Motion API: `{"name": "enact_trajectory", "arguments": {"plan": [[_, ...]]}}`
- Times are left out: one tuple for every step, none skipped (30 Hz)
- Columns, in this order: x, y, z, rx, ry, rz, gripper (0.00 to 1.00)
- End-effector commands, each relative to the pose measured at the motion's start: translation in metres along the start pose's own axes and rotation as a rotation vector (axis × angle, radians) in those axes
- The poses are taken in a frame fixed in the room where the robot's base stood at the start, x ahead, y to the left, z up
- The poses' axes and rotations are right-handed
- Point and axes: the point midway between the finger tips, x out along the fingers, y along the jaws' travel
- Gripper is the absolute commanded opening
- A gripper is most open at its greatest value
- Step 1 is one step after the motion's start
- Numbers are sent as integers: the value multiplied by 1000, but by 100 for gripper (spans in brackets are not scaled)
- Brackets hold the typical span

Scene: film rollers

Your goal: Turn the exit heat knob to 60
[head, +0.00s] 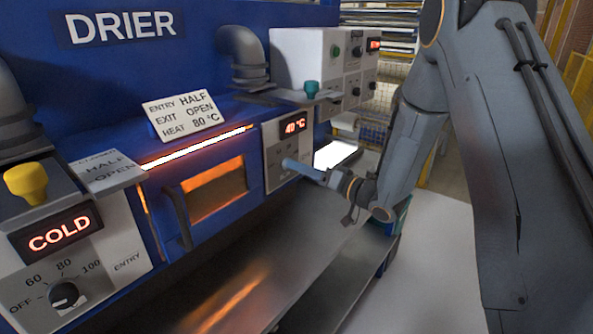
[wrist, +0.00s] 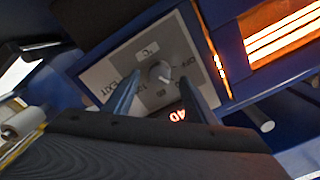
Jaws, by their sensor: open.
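The exit heat knob (wrist: 161,72) is a small round dial on a light panel marked EXIT, seen in the wrist view. Its scale is turned and small, and I cannot read where its pointer stands. My gripper (wrist: 158,84) is open, with one blue finger on each side of the knob's area; I cannot tell whether they touch it. In the head view my gripper (head: 289,164) is at the exit panel (head: 273,150) and hides the knob. The exit display (head: 293,126) reads 40 °C in orange.
The entry knob (head: 64,295) is at lower left under a display (head: 59,232) reading COLD. A card (head: 187,115) reads entry half, exit open, heat 80 °C. A glowing window (head: 215,188) is left of the exit panel.

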Motion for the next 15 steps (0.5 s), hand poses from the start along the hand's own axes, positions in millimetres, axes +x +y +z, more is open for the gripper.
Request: {"name": "enact_trajectory", "arguments": {"plan": [[-10,2,1,0,1,2,51],[-15,2,1,0,1,3,51],[-21,2,1,0,1,3,51],[-25,2,1,-1,0,2,51],[-30,2,1,0,0,2,51],[-34,2,1,0,1,2,51],[-38,1,1,-1,1,1,51],[-40,1,1,-1,0,1,51],[-43,0,1,-1,-1,0,51],[-45,0,1,0,-1,0,51],[-46,0,1,0,-1,0,51],[-48,0,1,0,-1,0,51],[-48,0,1,0,-1,0,51],[-49,0,1,0,-1,0,51],[-49,0,1,0,-1,0,51]]}}
